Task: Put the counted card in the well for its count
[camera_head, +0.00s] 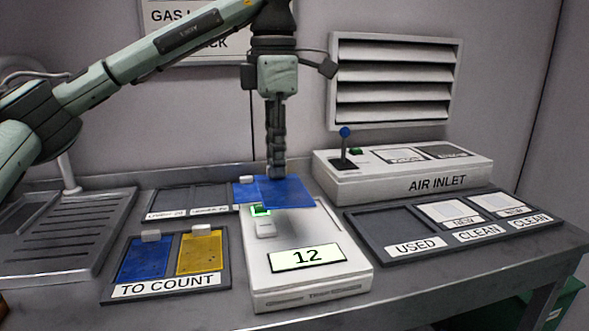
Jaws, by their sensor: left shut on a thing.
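My left gripper (278,170) points straight down and is shut on a blue card (288,193). The card is held roughly flat above the back part of the white counter (340,283), whose display (306,257) reads 12. A green-lit square shows just below the card on the counter. Behind and left of the counter is a dark rack of wells (150,204); its small labels are too blurred to read. Its two left wells look empty. Another blue card (242,191) with a white tab lies at its right end, partly hidden by the held card. My right gripper is not in view.
The TO COUNT tray (107,293) at front left holds a blue card (144,259) and a yellow card (200,254). At right are the AIR INLET box (330,186) with a blue-knobbed lever and a tray (372,243) labelled USED, CLEAN, CLEAN; USED looks empty. A ribbed drainer (55,240) is far left.

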